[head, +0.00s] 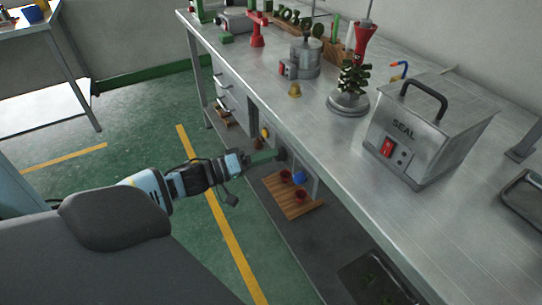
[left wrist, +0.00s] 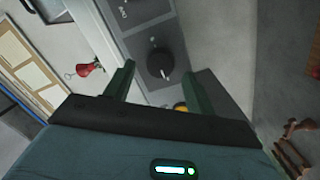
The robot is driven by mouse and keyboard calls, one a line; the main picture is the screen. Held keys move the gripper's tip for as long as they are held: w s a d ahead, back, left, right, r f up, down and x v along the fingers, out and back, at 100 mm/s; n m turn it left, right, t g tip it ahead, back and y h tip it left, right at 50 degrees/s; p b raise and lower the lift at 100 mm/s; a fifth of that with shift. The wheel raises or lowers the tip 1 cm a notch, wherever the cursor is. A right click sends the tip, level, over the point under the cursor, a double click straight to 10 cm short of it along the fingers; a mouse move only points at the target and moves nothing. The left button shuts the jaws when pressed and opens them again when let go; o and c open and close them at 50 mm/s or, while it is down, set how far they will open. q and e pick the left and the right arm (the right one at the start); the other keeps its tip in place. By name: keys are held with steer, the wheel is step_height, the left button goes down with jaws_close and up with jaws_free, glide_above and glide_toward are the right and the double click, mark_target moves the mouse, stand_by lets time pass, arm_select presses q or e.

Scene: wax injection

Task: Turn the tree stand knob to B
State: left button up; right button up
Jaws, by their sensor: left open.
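A round black knob (left wrist: 159,62) with a pale pointer mark sits on a grey panel (left wrist: 150,35) in the left wrist view. The pointer aims toward the lower part of that picture; lettering on the panel is too small to read surely. My left gripper (left wrist: 157,74) is open, its two green fingers on either side of the knob in the picture, with no clear contact. In the head view my left gripper (head: 264,157) reaches under the front edge of the bench. The tree stand (head: 348,103) holds a dark green tree on the bench top. My right gripper is out of view.
The steel bench (head: 330,140) carries a SEAL box (head: 420,135), a metal pot (head: 306,58) and a small brass piece (head: 295,90). Below is a shelf with a wooden board (head: 290,205) holding red cups. Green floor (head: 130,120) lies open at left.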

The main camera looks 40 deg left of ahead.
arm_select(q)
steer(key=shift+x, duration=1.05)
steer(key=c, duration=1)
